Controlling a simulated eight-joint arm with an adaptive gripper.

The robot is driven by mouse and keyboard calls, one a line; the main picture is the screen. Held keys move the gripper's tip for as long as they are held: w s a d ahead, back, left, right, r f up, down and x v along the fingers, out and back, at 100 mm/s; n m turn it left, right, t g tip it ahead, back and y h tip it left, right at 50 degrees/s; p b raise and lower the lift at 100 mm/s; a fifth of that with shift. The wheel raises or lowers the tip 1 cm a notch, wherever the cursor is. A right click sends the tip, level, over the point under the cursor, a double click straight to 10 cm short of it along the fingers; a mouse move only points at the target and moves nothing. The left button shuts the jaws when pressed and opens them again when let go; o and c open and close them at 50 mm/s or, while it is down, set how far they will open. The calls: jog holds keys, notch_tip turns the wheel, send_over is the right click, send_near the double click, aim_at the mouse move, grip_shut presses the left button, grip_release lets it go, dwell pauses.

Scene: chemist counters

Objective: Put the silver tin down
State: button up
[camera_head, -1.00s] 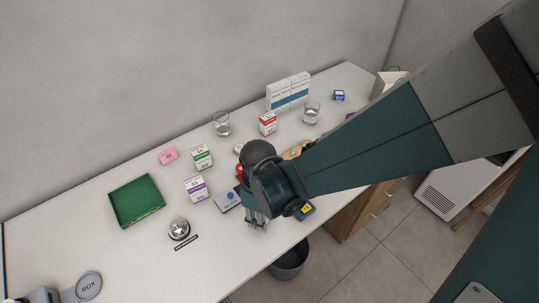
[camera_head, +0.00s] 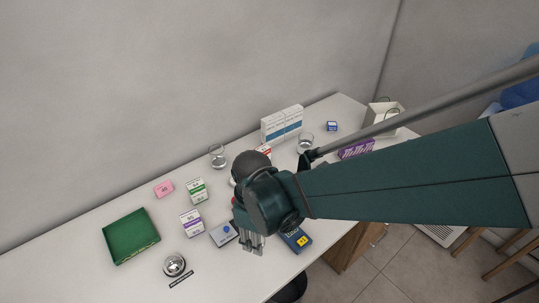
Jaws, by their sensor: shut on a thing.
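My gripper (camera_head: 252,244) points down over the front part of the white counter, right of a flat grey box with a blue spot. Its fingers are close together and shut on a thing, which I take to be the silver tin. The tin is too small and too covered by the grey fingers and my dark wrist to make out clearly. I cannot tell whether it touches the counter.
The flat grey box (camera_head: 222,235) is close on the left and a blue device (camera_head: 298,240) close on the right. A purple-white box (camera_head: 190,223), bell (camera_head: 174,264) and green tray (camera_head: 130,237) stand further left. The white counter (camera_head: 215,280) is bare in front.

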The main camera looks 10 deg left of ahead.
dwell(0.8)
jog(key=w+a, duration=0.2)
jog(key=a, duration=0.6)
jog(key=w+a+r+p, duration=0.1)
jog(key=w+a, duration=0.2)
jog(key=a, duration=0.6)
jog(key=w+a+r+p, duration=0.1)
jog(key=w+a, duration=0.1)
jog(key=a, duration=0.6)
jog(key=shift+w+a+r, duration=0.2)
jog(key=shift+w+r, duration=0.05)
jog(key=a+p, duration=0.1)
jog(key=a, duration=1.2)
jog(key=p, duration=0.1)
send_over(134, 226)
jog(key=f, duration=0.2)
jog(key=shift+s+a+r+m, duration=0.1)
jog(key=shift+m, duration=0.3)
jog(key=shift+f, duration=3.15)
